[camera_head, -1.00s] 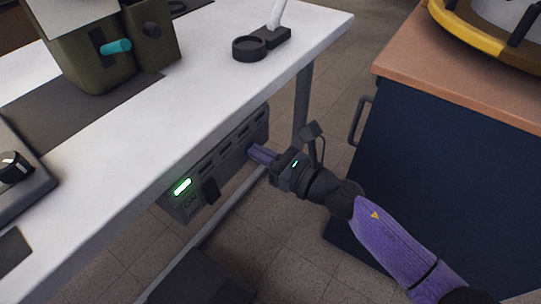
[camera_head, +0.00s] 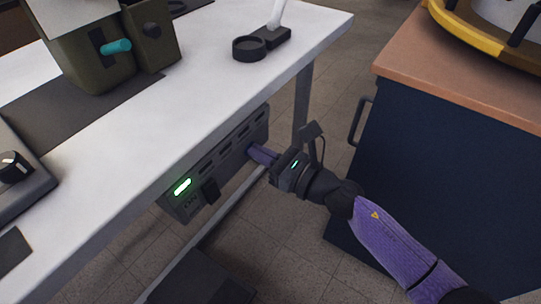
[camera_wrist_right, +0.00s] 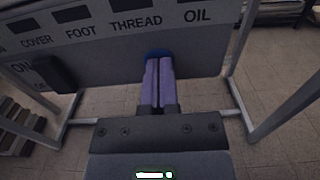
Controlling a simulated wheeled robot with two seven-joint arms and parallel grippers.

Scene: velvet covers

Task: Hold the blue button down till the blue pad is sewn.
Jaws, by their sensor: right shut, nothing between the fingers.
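My right gripper (camera_head: 254,151) is shut and empty, its purple fingers against the front of the grey box under the white table. In the right wrist view, the fingertips (camera_wrist_right: 159,60) cover most of the blue button (camera_wrist_right: 158,51), with only a blue rim showing around them. The fingertips appear to touch it, but how far it is pressed cannot be told. No blue pad can be made out. My left gripper is not in view.
The grey box (camera_head: 225,150) has a lit green lamp (camera_head: 182,187) and a black switch (camera_head: 210,190). An olive machine (camera_head: 100,65) with a teal knob stands on the white table (camera_head: 190,110). A dark blue cabinet (camera_head: 440,150) stands right of my arm.

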